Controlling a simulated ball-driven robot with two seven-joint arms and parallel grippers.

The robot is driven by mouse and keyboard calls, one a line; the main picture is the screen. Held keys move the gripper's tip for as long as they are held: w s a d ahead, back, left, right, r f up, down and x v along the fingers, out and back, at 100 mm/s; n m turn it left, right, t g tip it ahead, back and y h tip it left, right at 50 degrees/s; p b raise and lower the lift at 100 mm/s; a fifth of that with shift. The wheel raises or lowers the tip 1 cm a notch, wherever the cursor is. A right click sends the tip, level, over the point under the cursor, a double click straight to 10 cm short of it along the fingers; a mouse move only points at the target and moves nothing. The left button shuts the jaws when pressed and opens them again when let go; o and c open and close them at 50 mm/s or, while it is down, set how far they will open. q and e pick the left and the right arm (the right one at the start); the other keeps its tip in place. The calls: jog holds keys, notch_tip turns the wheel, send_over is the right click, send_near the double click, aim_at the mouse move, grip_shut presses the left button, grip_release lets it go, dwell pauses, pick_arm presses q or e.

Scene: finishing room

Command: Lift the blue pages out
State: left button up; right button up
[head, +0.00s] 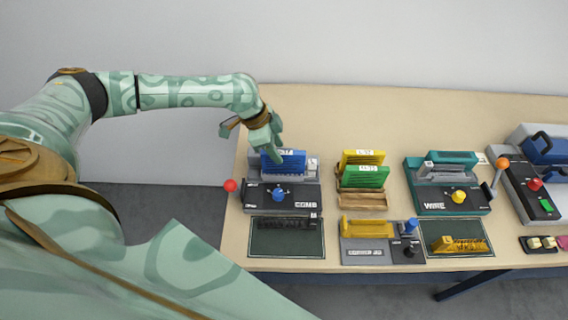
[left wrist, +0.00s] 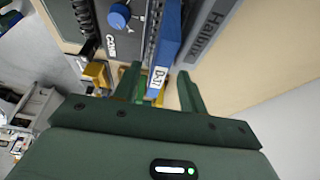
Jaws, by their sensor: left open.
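The blue pages (head: 290,160) stand upright as a ribbed block with a white label, in the back of a grey machine (head: 257,197) with a blue knob. My left gripper (head: 272,150) is open right above them, at their left part. In the left wrist view, the blue pages (left wrist: 172,40) run up from between the two open green fingers (left wrist: 159,76), with their labelled end nearest. Whether the fingers touch them I cannot tell. My right gripper is not in view.
A rack with yellow (head: 376,156) and green (head: 364,177) blocks stands to the right of the machine. Beyond it is a teal machine (head: 430,198) with a yellow knob. A red ball lever (head: 231,185) sticks out at left. A dark mat (head: 287,245) lies in front.

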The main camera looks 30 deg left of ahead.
pick_arm(q)
jog(key=b, duration=0.1)
send_over(283, 173)
jog(key=f, duration=0.3)
jog(key=w+f, duration=0.1)
jog(key=f, duration=0.1)
jog(key=shift+a, duration=0.25)
jog(key=shift+s, duration=0.1)
jog(key=shift+c, duration=0.3)
grip_shut()
